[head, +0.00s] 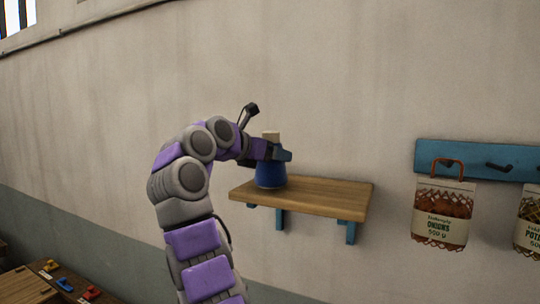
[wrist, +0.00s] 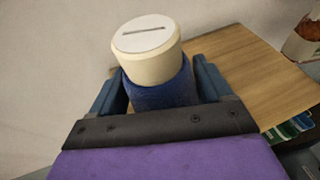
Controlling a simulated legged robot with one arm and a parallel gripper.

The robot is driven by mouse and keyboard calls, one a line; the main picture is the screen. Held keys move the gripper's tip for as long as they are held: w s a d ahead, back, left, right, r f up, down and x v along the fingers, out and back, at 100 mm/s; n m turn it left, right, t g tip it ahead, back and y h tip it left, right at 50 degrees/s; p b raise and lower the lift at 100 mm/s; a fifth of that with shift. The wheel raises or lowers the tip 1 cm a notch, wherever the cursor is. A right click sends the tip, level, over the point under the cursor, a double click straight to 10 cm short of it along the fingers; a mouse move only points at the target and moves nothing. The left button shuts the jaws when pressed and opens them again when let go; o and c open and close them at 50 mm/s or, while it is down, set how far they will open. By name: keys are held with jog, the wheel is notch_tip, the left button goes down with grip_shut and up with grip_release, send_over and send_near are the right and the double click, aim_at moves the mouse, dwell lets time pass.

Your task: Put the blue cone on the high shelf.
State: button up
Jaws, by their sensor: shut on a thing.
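The blue cone (head: 270,176) is at the left part of the wooden high shelf (head: 325,193). It is upright, with a cream top (head: 271,136). My gripper (head: 284,155) is shut on its upper part. In the head view its base appears at the shelf board's surface; I cannot tell for sure whether it bears on it. In the wrist view the cone's blue body (wrist: 160,92) sits between my two fingers (wrist: 158,85), with the cream top toward the camera. The shelf board (wrist: 240,70) shows to the right. The cone's lower part is hidden in the wrist view.
The shelf's right part is bare. Right of it, a blue hook rail (head: 480,160) holds an onion sack (head: 443,212) and a potato sack (head: 530,220). A wall stands behind. Low at the left, a wooden surface (head: 85,290) carries several small coloured items.

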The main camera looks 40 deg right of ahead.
jog(key=shift+f+b, duration=0.3)
jog(key=shift+f, duration=0.05)
jog(key=o, duration=1.1)
